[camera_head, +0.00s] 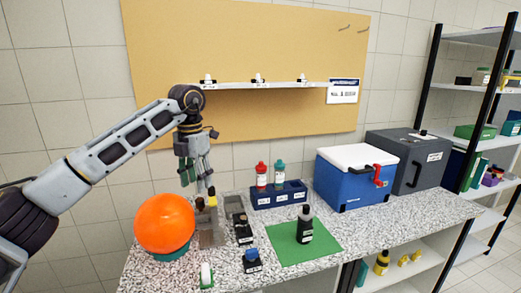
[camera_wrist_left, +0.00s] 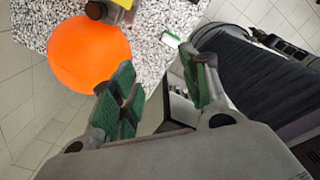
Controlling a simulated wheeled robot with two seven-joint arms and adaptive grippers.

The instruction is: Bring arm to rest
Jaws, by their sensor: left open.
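My left arm comes in from the left in the head view. Its gripper (camera_head: 192,172) hangs fingers down above the speckled counter, behind and right of an orange ball. In the left wrist view the two green-padded fingers of this gripper (camera_wrist_left: 160,95) are spread apart with nothing between them. My right gripper does not show in either view.
An orange ball (camera_head: 164,222) rests on a teal ring on the counter (camera_head: 150,272). Dark containers (camera_head: 243,229), a black bottle (camera_head: 305,225) on a green mat (camera_head: 285,252), a blue rack (camera_head: 279,195) and a blue-white cooler (camera_head: 350,178) stand to the right.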

